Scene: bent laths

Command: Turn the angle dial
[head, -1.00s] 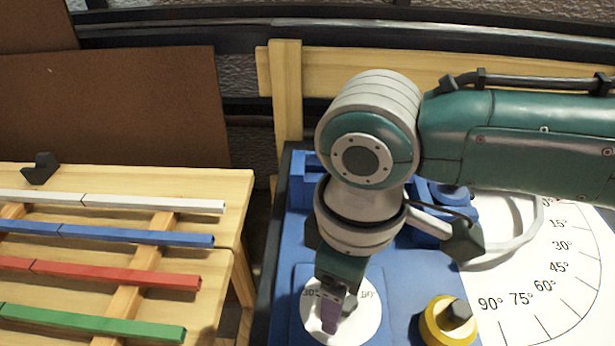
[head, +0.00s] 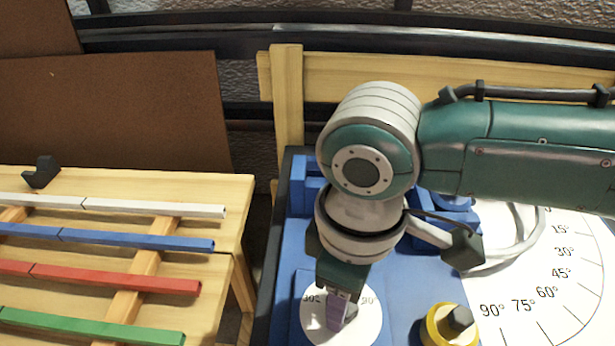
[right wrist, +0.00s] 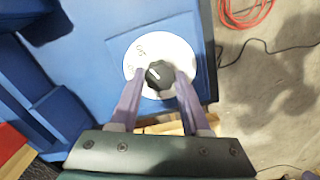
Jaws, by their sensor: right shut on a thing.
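The angle dial is a white disc (head: 368,325) with degree marks on the blue machine, and "30°" and "90°" can be read on it in the head view. Its dark knob (right wrist: 160,75) with a white pointer line sits at the disc's middle in the right wrist view. My right gripper (head: 338,318) reaches down over the disc. In the right wrist view its two purple fingers (right wrist: 160,82) are shut on the knob, one on each side. In the head view the fingers hide the knob. My left gripper is in neither view.
A yellow ring with a dark knob (head: 437,327) stands right of the dial. A white angle chart (head: 520,310) lies farther right. White, blue, red (head: 110,277) and green laths lie on a wooden rack at left. A red cable (right wrist: 245,14) lies on the floor.

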